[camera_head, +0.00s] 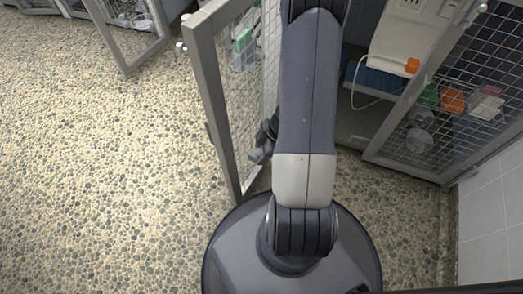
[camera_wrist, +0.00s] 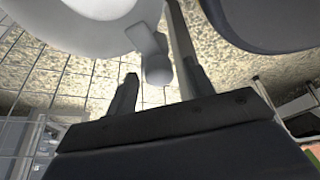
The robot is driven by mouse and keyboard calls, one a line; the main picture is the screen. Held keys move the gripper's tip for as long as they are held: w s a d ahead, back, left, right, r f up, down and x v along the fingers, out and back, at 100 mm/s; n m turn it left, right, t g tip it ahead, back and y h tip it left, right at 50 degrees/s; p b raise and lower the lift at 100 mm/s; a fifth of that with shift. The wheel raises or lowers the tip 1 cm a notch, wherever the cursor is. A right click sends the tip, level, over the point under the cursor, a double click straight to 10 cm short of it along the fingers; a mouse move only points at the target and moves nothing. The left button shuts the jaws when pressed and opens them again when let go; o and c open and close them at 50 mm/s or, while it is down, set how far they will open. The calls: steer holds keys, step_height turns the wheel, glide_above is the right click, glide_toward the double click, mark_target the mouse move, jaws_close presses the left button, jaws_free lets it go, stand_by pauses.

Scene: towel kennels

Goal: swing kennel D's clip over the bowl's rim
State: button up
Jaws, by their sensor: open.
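In the wrist view a pale round bowl (camera_wrist: 95,22) fills the upper left. A grey clip (camera_wrist: 155,62) with a rounded end lies beside it, in line with the gap between my fingers. I cannot tell whether the clip touches the rim. My gripper (camera_wrist: 160,76) is open, with one finger on each side of the clip's end and nothing visibly gripped. In the head view my gripper (camera_head: 264,141) is a small dark shape by an open mesh door (camera_head: 211,95), partly behind my arm. The bowl and clip are hidden there. No kennel letter is readable.
Another mesh door (camera_head: 372,153) stands at the right, with orange and green items behind it. A white box with a cable (camera_head: 405,40) is at the upper right. A further open door (camera_head: 108,40) is at the upper left. The pebbled floor (camera_head: 110,190) at left is clear.

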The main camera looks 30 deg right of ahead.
steer(key=shift+c, duration=0.5)
steer(key=c, duration=0.9)
steer(key=shift+o, duration=0.2)
steer(key=n+p, duration=0.1)
steer(key=p, duration=0.2)
steer(key=shift+r, duration=0.35)
steer(key=n+p, duration=0.1)
steer(key=p, duration=0.2)
steer(key=shift+g+y, duration=0.3)
steer(key=shift+g, duration=0.1)
steer(key=shift+w+f+n+p, duration=0.1)
steer(key=shift+f+n+p, duration=0.05)
steer(key=shift+n+p, duration=0.35)
steer(key=shift+f, duration=0.15)
steer(key=o, duration=1)
steer(key=shift+c, duration=0.2)
